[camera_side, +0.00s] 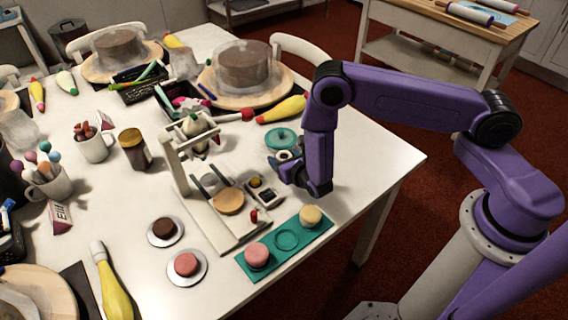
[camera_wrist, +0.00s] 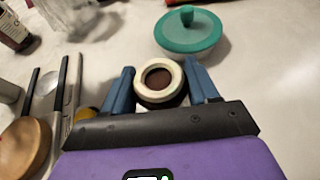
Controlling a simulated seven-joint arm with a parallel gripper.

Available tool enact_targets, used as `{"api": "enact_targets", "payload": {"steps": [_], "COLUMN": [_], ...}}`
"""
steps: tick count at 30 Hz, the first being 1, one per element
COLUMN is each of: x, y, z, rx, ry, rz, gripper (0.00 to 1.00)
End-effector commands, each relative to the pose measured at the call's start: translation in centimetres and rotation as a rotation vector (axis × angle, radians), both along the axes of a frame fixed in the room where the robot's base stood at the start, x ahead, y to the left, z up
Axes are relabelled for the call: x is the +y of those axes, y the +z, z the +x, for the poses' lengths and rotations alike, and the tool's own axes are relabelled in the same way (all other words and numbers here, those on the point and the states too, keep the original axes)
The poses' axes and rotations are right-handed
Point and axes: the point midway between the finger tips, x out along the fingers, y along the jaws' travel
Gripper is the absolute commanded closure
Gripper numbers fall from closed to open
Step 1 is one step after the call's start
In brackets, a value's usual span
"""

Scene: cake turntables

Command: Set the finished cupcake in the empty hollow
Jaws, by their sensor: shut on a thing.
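My gripper (camera_side: 291,171) is shut on a round cupcake, dark-sided with a white ring on top around a brown middle (camera_wrist: 160,83). The blue fingers stand on either side of it in the wrist view. In the side view the cupcake (camera_side: 283,156) shows only partly, beside the purple wrist. The teal tray (camera_side: 271,243) lies near the table's front edge, lower left of my gripper. Its middle hollow (camera_side: 286,240) is empty. A pink cupcake (camera_side: 257,254) sits in the left hollow and a pale yellow one (camera_side: 311,215) in the right.
A teal-lidded bowl (camera_side: 281,138) stands just behind my gripper. A white stand (camera_side: 180,167) with a wooden disc (camera_side: 228,201) and a small box (camera_side: 262,189) are to the left. Dark (camera_side: 164,227) and pink (camera_side: 185,263) cakes sit on saucers. The table right of my gripper is clear.

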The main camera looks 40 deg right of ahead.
Motion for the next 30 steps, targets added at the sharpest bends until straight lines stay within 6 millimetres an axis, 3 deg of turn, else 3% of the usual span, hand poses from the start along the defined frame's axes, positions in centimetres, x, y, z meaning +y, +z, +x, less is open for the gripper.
{"api": "enact_targets", "payload": {"steps": [6, 18, 19, 21, 30], "x": [0.0, 0.1, 0.1, 0.1, 0.0], "y": [-1.9, -2.3, -2.3, -2.3, -2.2], "z": [-0.1, -0.1, -0.1, -0.1, -0.1], "rx": [0.0, 0.0, 0.0, 0.0, 0.0], "ry": [0.001, 0.001, 0.001, 0.001, 0.001], "rz": [0.0, 0.001, 0.001, 0.001, 0.001], "gripper": [0.71, 0.71, 0.38, 0.15, 0.15]}}
